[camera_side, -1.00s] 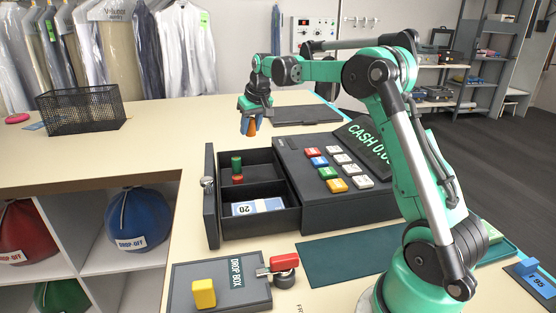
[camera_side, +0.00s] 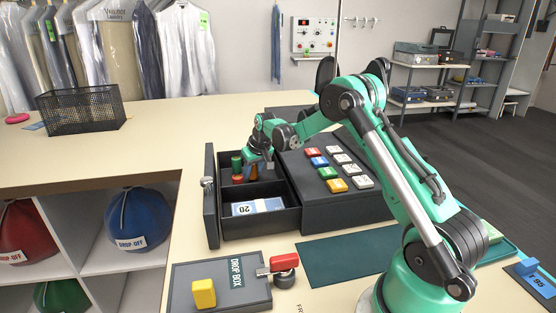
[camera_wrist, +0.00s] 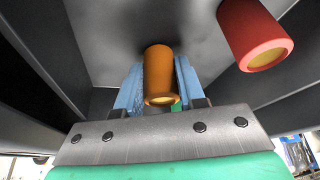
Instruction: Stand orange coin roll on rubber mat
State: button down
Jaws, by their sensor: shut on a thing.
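The orange coin roll (camera_wrist: 160,72) is upright between the blue fingers of my gripper (camera_wrist: 158,88) in the wrist view. In the side view my gripper (camera_side: 257,171) reaches down into the back compartment of the open cash drawer (camera_side: 290,219), and the orange roll is hard to make out there. I cannot tell whether the roll touches the compartment floor. A dark green flat mat (camera_side: 345,258), which looks like the rubber mat, lies in front of the register with nothing on it.
A red roll (camera_side: 238,179) and a green roll (camera_side: 236,163) stand left of my gripper in the same compartment; the red one also shows in the wrist view (camera_wrist: 252,32). Banknotes (camera_side: 257,206) lie in the front compartment. The register (camera_side: 335,205) and drawer walls are close by.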

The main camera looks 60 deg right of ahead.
aim_at(255, 165)
jog(key=shift+f, duration=0.2)
jog(key=c, duration=0.5)
grip_release()
jog(key=v, duration=0.5)
jog(key=shift+r, duration=0.1)
jog(key=s+a+r+n, duration=0.1)
jog(key=s+a+r, duration=0.2)
jog(key=a+r, duration=0.35)
jog(key=s+a+n+t, duration=0.1)
jog(key=s+a, duration=0.3)
jog(key=a, duration=0.1)
jog(key=s+a+n+t+y, duration=0.1)
jog(key=s+a, duration=0.3)
jog(key=s+a+n, duration=0.1)
jog(key=s+a, duration=0.3)
jog(key=a, duration=0.1)
jog(key=shift+s+a+r+t, duration=0.15)
jog(key=shift+a+r+t, duration=0.15)
jog(key=shift+r+t, duration=0.1)
jog(key=shift+o, duration=0.4)
jog(key=shift+s+a+f+y, duration=0.2)
jog(key=shift+s+y, duration=0.1)
